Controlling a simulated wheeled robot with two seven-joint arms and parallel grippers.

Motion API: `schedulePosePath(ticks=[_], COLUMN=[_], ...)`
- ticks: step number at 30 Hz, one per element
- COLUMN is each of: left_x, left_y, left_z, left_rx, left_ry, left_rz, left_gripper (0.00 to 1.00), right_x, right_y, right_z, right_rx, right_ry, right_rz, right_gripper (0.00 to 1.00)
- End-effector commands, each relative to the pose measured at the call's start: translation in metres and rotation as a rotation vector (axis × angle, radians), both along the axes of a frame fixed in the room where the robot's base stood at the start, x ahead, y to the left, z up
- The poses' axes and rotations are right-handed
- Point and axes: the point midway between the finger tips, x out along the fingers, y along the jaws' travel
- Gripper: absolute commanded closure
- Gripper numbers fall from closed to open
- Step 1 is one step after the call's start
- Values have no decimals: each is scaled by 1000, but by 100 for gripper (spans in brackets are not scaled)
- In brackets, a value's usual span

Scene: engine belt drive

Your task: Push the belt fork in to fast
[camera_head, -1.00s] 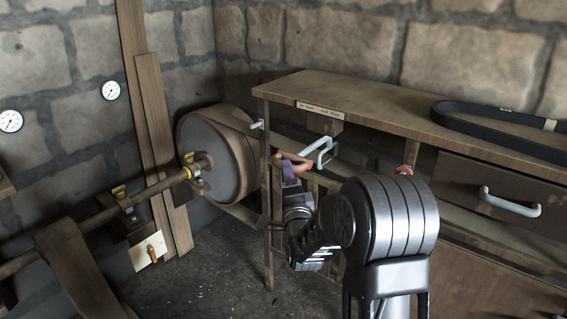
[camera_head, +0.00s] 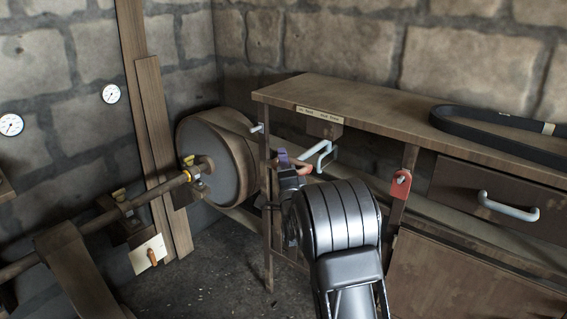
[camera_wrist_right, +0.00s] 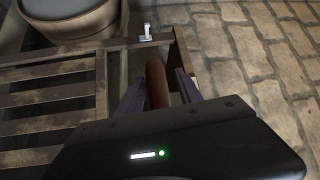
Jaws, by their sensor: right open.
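The belt fork shows in the head view as a pale metal bar (camera_head: 318,149) under the bench top, with a red-brown handle (camera_head: 304,168) at its near end. My right gripper (camera_head: 289,160), with purple fingers, is at this handle, left of the pale bar. In the right wrist view the red-brown handle (camera_wrist_right: 157,84) stands between the two open fingers (camera_wrist_right: 160,92). I cannot tell whether a finger touches it. A small label plate (camera_head: 320,114) is on the bench's front edge; its words are too small to read. My left gripper is not in view.
A wooden bench (camera_head: 385,121) carries a black belt (camera_head: 490,128). A large pulley drum (camera_head: 222,160) stands at its left end. A red part (camera_head: 400,184) sits on a bench leg. A drawer handle (camera_head: 508,206) sticks out at the right. Floor at the lower left is partly clear.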

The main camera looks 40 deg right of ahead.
Motion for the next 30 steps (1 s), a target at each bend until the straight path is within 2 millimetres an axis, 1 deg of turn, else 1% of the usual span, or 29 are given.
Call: schedulePosePath(ticks=[8, 23, 30], left_x=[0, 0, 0], left_y=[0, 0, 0], left_z=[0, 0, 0], left_rx=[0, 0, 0], left_ry=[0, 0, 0], left_rz=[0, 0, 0], left_gripper=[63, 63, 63], right_x=[1, 1, 2], right_y=[-1, 0, 0], right_z=[0, 3, 4], right_rx=[0, -2, -3], right_ry=[0, -6, -10], right_rz=[0, 1, 2], right_gripper=[58, 99, 100])
